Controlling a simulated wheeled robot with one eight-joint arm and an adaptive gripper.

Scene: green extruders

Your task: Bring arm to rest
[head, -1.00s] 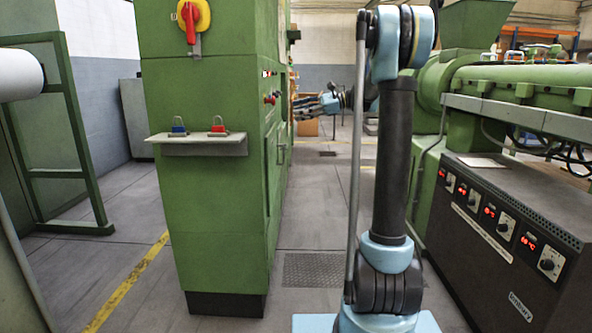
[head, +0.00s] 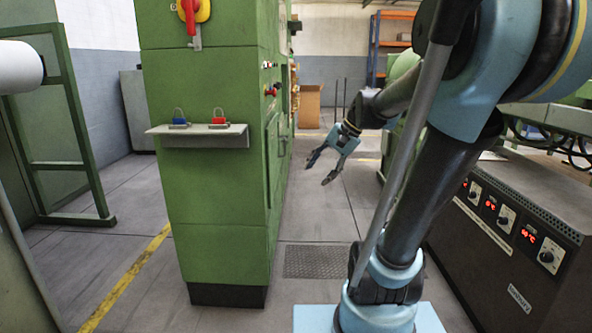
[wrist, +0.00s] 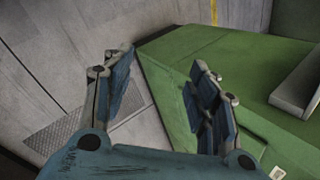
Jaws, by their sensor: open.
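My gripper (head: 321,169) hangs in the air in the head view, to the right of the green cabinet (head: 205,210), with its fingers pointing down and left. It is open and empty. In the wrist view my gripper (wrist: 160,85) shows two spread blue-and-grey fingers with nothing between them. The green cabinet (wrist: 240,75) lies below and beyond the right finger there. My arm leans to the right in the head view and is bent at the elbow near the top right.
A shelf (head: 196,137) on the cabinet holds a blue padlock (head: 179,122) and a red padlock (head: 218,122). A dark control box (head: 510,225) stands right of my arm. A cardboard box (head: 308,104) is farther back. The aisle floor (head: 318,215) is clear.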

